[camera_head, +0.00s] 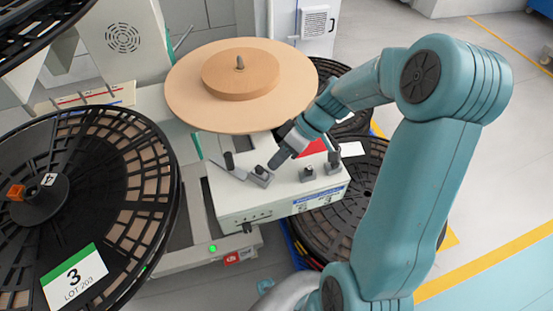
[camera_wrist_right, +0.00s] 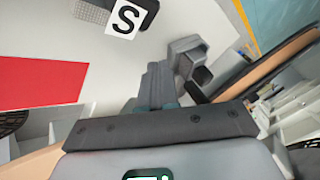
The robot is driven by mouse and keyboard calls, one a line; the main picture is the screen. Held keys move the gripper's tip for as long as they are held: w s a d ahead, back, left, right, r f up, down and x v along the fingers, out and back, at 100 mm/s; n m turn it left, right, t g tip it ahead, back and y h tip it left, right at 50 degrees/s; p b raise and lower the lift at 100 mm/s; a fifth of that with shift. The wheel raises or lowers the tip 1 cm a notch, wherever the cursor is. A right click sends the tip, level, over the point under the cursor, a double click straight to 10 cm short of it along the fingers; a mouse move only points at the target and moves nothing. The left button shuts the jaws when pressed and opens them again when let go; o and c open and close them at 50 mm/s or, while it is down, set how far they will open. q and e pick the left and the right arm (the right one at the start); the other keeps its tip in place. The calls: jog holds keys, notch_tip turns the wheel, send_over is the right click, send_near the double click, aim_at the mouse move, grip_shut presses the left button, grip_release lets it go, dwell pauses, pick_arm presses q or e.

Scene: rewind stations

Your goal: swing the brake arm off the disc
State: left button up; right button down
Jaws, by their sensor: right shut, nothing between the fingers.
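The brake arm (camera_head: 236,171) is a flat grey lever with an upright black knob, on top of the white machine box below the large tan disc (camera_head: 190,95). A dark grey block sits at its right end. I cannot tell whether the lever touches the disc. My right gripper (camera_head: 278,162) points down just right of that block, shut and empty. In the right wrist view its fingers (camera_wrist_right: 155,88) are shut, beside a grey angular part (camera_wrist_right: 187,55) that may belong to the brake arm. My left gripper is not in view.
The white machine box (camera_head: 245,203) also carries a red panel (camera_head: 313,148) and small black knobs (camera_head: 308,173) to the right. A large black reel (camera_head: 120,165) fills the left. Another black reel (camera_head: 371,165) lies right of the box. Open grey floor is at the right.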

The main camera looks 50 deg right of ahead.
jog(key=shift+a, duration=0.15)
jog(key=b, duration=0.1)
jog(key=s+a+m+b, duration=0.1)
jog(key=b, duration=0.1)
jog(key=shift+a+f+t, duration=0.25)
jog(key=shift+a+t, duration=0.05)
jog(key=shift+s+a+r+m+h+b, duration=0.1)
jog(key=shift+a+r+m+h+b, duration=0.1)
jog(key=shift+a+m+h+b, duration=0.15)
jog(key=shift+d, duration=0.2)
